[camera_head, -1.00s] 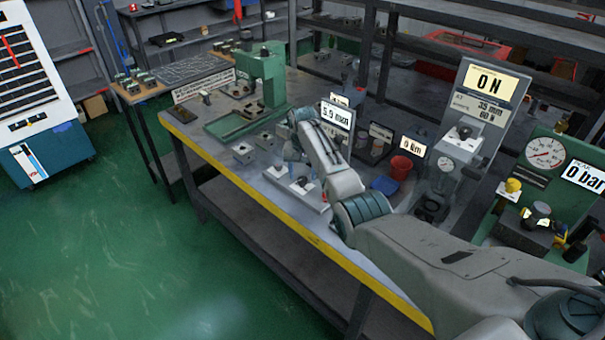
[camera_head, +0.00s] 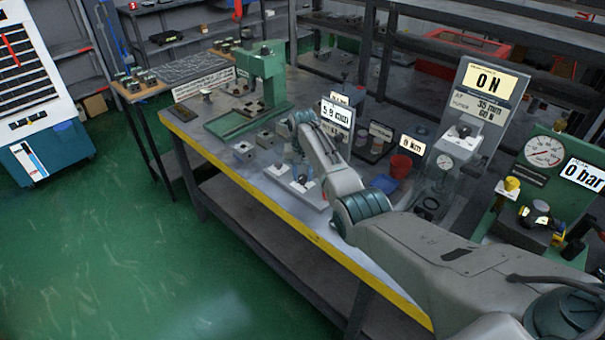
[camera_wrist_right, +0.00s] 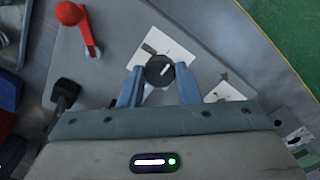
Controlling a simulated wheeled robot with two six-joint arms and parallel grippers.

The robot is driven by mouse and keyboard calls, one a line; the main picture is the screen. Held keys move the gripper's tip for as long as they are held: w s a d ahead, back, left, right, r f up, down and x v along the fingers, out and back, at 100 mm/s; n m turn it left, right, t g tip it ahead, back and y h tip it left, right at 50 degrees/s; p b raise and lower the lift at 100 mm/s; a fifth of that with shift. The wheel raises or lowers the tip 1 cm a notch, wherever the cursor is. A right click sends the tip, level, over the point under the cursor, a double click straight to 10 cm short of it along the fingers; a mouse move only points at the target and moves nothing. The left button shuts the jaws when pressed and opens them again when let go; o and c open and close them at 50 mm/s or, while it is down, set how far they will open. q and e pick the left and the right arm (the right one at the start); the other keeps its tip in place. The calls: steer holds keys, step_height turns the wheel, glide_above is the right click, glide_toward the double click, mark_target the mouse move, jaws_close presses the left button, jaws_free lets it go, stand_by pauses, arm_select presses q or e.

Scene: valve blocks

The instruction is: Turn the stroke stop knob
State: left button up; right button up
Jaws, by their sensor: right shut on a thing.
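The knob (camera_wrist_right: 160,70) is a dark round cap with a white pointer line, over a white plate (camera_wrist_right: 178,48) in the right wrist view. My right gripper (camera_wrist_right: 159,86) has one finger on each side of it and is shut on it. In the head view my right gripper (camera_head: 302,172) points down at the white-based fixture, and the arm partly hides the knob. A display (camera_head: 336,114) behind it seems to read about 5.9 mm, though the digits are blurred. My left gripper is not in view.
A red lever (camera_wrist_right: 78,25) and a black knob (camera_wrist_right: 65,92) lie left of the gripper in the wrist view. A green press (camera_head: 262,75), a red cup (camera_head: 401,166) and a gauge panel (camera_head: 543,152) stand on the bench. The yellow bench edge (camera_head: 300,232) runs along the front.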

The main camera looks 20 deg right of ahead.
mark_target(303, 177)
steer(key=shift+r+n+p, duration=0.15)
steer(key=shift+n+p, duration=0.5)
steer(key=shift+n, duration=0.55)
steer(key=n+p, duration=0.1)
steer(key=n, duration=0.2)
steer(key=shift+n, duration=0.3)
steer(key=n+p, duration=0.1)
steer(key=n, duration=0.2)
steer(key=shift+n, duration=0.3)
steer(key=shift+n+p, duration=0.35)
steer(key=shift+n, duration=1.75)
steer(key=o, duration=1)
step_height(303, 177, up, 11)
steer(key=shift+f+b, duration=0.15)
steer(key=shift+b, duration=0.55)
